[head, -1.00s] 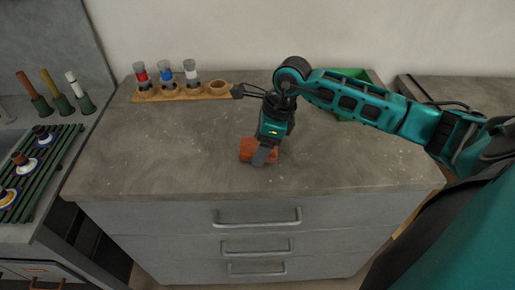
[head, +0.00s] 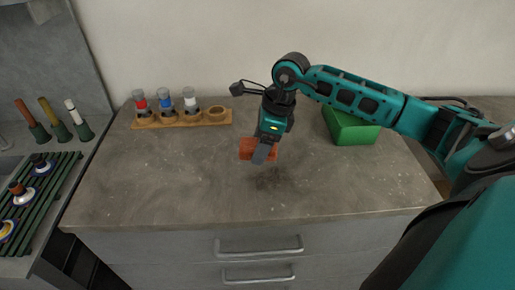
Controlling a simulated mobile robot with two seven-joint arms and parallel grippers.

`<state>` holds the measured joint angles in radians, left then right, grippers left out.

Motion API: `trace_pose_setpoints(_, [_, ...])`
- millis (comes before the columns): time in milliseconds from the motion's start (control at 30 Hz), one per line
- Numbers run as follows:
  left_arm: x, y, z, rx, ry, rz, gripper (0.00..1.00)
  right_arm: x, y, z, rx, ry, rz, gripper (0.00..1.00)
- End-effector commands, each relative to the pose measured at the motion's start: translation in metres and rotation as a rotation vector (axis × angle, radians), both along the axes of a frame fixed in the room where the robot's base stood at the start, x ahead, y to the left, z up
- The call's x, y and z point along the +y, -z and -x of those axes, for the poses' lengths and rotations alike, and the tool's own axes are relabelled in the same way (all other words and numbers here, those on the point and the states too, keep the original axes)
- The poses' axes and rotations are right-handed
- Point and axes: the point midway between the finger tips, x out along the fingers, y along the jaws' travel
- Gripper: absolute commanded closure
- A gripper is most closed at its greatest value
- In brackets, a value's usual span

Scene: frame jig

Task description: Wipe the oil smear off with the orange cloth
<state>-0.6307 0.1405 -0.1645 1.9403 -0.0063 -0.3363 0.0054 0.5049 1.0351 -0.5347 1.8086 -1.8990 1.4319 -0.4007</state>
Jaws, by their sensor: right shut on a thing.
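The orange cloth (head: 246,148) is a small orange-red block-like pad near the middle of the counter. My right gripper (head: 262,156) is shut on it from above, and its fingers hide part of it. I cannot tell whether the cloth touches the counter. A dark smear (head: 268,180) shows on the grey countertop just in front of the cloth, towards the counter's front edge. My left gripper is not in view.
A wooden rack (head: 181,119) with several round holes holds bottles with red, blue and white bands at the back left. A green box (head: 352,131) stands at the back right, behind my right arm. The front left of the counter (head: 150,185) is clear.

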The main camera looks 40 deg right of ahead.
Motion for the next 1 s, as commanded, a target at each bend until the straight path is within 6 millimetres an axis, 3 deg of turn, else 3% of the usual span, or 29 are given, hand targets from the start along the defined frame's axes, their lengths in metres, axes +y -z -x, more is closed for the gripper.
trace_pose_setpoints(300, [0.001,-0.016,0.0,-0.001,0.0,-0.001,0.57,-0.009,-0.027,-0.001,0.0,0.005,0.0,0.55])
trace_pose_setpoints(1000, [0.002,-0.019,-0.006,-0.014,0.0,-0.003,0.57,-0.009,-0.027,-0.001,-0.001,0.004,0.0,0.55])
